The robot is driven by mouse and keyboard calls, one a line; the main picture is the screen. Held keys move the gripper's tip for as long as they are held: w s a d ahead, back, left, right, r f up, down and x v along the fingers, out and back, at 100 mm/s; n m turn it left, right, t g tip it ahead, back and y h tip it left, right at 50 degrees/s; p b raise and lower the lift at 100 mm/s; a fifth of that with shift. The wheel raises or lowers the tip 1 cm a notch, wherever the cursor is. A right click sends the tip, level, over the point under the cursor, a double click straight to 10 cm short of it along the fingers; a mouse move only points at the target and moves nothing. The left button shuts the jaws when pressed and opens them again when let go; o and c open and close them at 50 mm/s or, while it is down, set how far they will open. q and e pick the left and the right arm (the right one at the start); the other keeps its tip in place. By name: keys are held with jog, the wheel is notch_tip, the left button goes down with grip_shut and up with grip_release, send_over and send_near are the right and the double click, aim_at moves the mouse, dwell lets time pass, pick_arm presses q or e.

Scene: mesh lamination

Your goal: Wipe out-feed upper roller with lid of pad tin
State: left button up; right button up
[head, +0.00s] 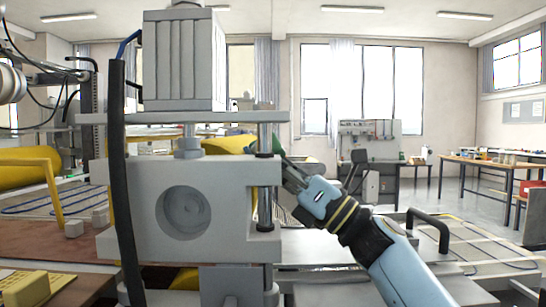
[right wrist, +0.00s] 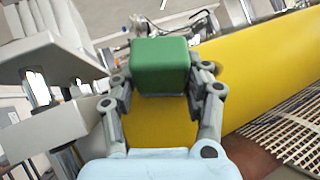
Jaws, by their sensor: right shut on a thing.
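My right gripper (right wrist: 160,85) is shut on a green block-like piece, which I take to be the lid of the pad tin (right wrist: 160,66). In the head view, my right gripper (head: 283,165) reaches behind the grey machine housing, and only a little green shows past its fingers. A large yellow roller (right wrist: 262,72) runs behind and below the green piece in the right wrist view. In the head view, part of the yellow roller (head: 228,146) shows behind the housing. I cannot tell whether the green piece touches it. My left gripper is not in view.
The grey housing (head: 140,215) with upright posts stands just left of my right gripper. A black handle (head: 428,218) stands to its right. A white grid (right wrist: 290,130) lies beside the roller. A yellow box (head: 25,288) sits at the front left.

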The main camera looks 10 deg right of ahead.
jog(key=shift+s+d+f+p, duration=0.1)
jog(key=shift+d+f+p, duration=0.1)
jog(key=shift+d+p, duration=0.1)
jog(key=d, duration=0.1)
jog(key=d+r, duration=0.1)
jog(key=d+r+p, duration=0.1)
jog(key=shift+s+r, duration=0.15)
jog(key=shift+s, duration=0.1)
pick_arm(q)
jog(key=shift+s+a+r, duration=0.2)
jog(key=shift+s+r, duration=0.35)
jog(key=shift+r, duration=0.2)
pick_arm(e)
jog(key=shift+d+r, duration=0.25)
jog(key=shift+d, duration=0.1)
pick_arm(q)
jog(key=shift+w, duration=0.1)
pick_arm(e)
jog(key=shift+d, duration=0.1)
pick_arm(q)
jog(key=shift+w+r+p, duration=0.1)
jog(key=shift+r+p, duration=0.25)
jog(key=shift+p, duration=0.05)
pick_arm(e)
jog(key=shift+s+d+r, duration=0.15)
jog(key=shift+d+r, duration=0.25)
jog(key=shift+d, duration=0.2)
jog(key=shift+s+d+r, duration=0.15)
jog(key=shift+d+r, duration=0.25)
jog(key=shift+d, duration=0.2)
